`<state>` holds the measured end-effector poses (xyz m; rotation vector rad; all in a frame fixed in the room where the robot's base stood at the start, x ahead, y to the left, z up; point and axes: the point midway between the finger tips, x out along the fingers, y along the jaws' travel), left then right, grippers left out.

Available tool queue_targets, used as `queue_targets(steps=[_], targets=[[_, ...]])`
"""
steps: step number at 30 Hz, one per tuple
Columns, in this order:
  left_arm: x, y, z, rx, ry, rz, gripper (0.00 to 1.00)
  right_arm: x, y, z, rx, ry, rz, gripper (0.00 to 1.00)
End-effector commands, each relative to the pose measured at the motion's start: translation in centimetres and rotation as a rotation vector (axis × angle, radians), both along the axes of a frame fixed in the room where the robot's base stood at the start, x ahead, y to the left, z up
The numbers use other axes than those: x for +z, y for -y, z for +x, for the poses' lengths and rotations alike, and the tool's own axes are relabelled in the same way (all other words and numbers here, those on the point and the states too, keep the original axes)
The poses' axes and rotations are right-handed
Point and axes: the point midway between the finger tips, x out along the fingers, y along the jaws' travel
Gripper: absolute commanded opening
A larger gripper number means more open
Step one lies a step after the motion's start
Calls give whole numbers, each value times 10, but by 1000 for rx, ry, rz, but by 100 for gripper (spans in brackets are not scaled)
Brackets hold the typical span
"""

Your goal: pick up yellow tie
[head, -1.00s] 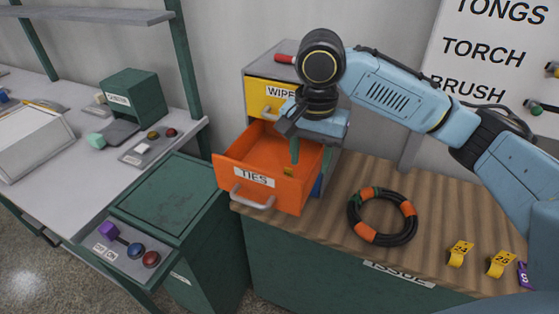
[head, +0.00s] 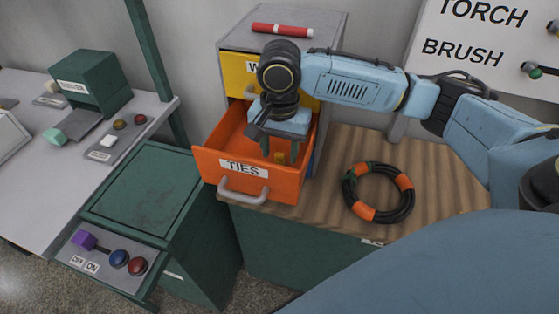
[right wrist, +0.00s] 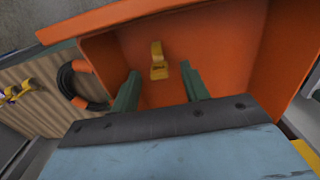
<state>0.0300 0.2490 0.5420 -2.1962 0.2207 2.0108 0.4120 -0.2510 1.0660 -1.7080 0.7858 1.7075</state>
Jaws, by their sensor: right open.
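The yellow tie (head: 280,158) lies on the floor of the open orange drawer (head: 212,173) labelled TIES. It also shows in the right wrist view (right wrist: 158,62), ahead of the gap between my fingers. My right gripper (head: 279,152) is open and points down into the drawer, with its two green fingers apart. In the right wrist view my right gripper (right wrist: 158,92) has one finger on each side of the gap, and nothing is between them. I cannot tell the exact height of the fingertips above the drawer floor. My left gripper is out of view.
A coiled black hose (head: 378,193) with orange bands lies on the wooden counter (head: 330,165). A yellow drawer (head: 238,75) is above the orange one, and a red marker-like tube (head: 283,30) lies on the cabinet top. A green cabinet (head: 150,195) stands at left.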

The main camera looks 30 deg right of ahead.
Motion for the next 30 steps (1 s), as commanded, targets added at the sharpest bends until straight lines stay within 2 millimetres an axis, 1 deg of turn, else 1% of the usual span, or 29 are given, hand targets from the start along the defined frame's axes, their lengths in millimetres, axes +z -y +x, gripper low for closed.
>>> queue_targets(steps=[1,3,7,10,16,17,24,27,30], targets=[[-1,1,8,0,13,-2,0,-9,1,-1,-1,-4,-3,45],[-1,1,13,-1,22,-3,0,-21,2,0,-2,-4,-3,45],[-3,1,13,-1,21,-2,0,-37,2,0,-1,-2,-2,45],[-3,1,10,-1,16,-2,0,-43,2,0,-1,-2,-3,45],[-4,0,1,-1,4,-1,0,-43,2,0,0,-1,-2,45],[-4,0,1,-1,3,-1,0,-43,2,0,0,-1,-2,43],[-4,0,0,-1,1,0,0,-42,2,0,0,0,-1,11],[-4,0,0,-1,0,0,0,-42,2,0,0,0,-1,0],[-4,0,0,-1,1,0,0,-42,2,0,0,0,-1,0]])
